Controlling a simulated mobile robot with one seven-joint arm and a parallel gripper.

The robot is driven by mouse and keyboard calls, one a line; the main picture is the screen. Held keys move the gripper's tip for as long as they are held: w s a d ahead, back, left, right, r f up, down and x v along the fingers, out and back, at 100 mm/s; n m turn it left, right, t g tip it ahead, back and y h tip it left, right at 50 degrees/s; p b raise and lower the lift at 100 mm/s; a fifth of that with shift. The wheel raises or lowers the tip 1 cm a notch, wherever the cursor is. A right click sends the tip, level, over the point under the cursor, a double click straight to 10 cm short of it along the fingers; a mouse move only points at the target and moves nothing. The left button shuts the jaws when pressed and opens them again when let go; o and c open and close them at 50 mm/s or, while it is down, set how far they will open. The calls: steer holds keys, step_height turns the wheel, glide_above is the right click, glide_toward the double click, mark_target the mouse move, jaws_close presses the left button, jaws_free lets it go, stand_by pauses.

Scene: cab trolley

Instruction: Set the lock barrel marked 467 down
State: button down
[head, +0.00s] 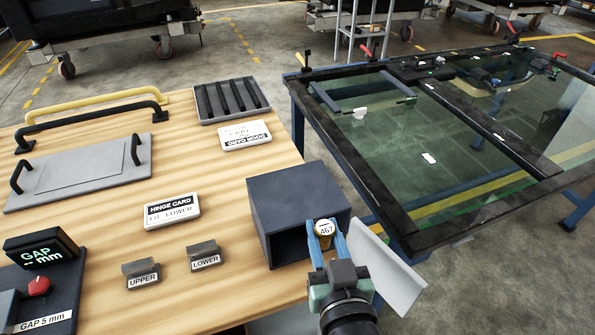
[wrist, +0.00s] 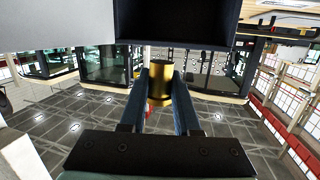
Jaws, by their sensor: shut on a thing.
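The lock barrel marked 467 (head: 325,229) is a small brass cylinder with a white numbered face. My gripper (head: 325,241) has its blue fingers shut on it, one on each side. In the wrist view the gold barrel (wrist: 160,84) sits between the fingertips of my gripper (wrist: 161,88). In the head view the barrel appears in front of a dark open-fronted box (head: 297,195) at the table's right edge. I cannot tell whether the barrel touches anything but the fingers. The box opening also shows at the top of the wrist view (wrist: 180,22).
A pale tilted panel (head: 385,270) is right of my gripper. On the wooden table (head: 225,285) are the UPPER block (head: 141,273), LOWER block (head: 204,256), hinge card (head: 172,211), another card (head: 245,135) and a slotted tray (head: 232,100). A glazed door frame (head: 350,160) lies beyond, right.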

step_height(320, 180, up, 9)
steer(key=p, duration=0.7)
glide_above(300, 199)
steer(key=shift+n, duration=0.3)
step_height(300, 199, down, 10)
steer(key=shift+r+b, duration=0.15)
steer(key=shift+b, duration=0.65)
steer(key=shift+f, duration=0.2)
steer(key=c, duration=0.6)
jaws_free()
